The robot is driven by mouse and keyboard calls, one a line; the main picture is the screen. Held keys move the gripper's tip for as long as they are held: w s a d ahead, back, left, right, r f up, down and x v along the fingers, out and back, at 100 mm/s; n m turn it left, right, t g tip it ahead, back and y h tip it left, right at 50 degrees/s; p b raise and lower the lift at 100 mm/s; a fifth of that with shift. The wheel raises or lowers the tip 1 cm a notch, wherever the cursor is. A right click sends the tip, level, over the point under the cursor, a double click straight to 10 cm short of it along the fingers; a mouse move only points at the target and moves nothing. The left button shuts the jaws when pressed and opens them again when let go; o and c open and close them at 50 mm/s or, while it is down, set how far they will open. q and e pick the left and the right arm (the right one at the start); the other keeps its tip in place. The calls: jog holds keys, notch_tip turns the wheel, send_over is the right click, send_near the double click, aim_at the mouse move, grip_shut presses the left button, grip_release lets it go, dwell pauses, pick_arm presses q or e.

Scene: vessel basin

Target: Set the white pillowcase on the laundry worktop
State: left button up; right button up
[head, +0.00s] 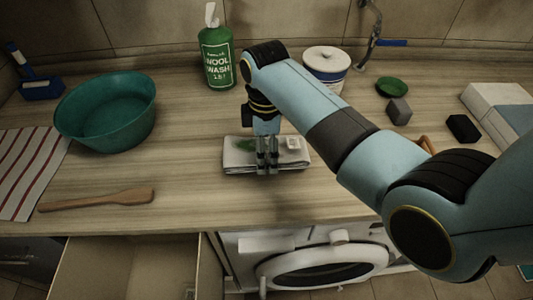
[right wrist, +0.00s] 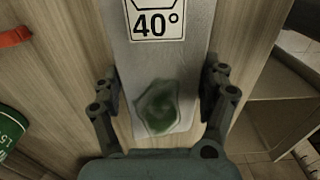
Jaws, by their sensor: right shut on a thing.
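The white pillowcase (head: 238,163) is a folded flat bundle with a green stain and a small label, at the middle of the wooden worktop (head: 190,190) near its front edge. My right gripper (head: 267,168) points down over it and is shut on it. In the right wrist view the pillowcase (right wrist: 190,60) lies between the two fingers (right wrist: 160,95), with the green stain near the palm and a "40°" label farther out. It appears to lie on or just above the worktop; I cannot tell which. My left gripper is not in view.
A teal basin (head: 105,112), striped cloth (head: 28,170) and wooden spatula (head: 95,200) are left. A wool wash bottle (head: 217,60) and white tub (head: 326,70) stand behind. A drawer (head: 130,265) is open below, beside the washing machine (head: 325,268).

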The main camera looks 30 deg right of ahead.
aim_at(267, 146)
notch_tip(267, 146, down, 2)
jog(key=shift+f, duration=0.25)
jog(key=shift+f, duration=0.1)
jog(key=o, duration=1.3)
jog(key=shift+o, duration=0.2)
notch_tip(267, 146, up, 12)
jog(key=shift+r, duration=0.1)
jog(key=shift+s, duration=0.1)
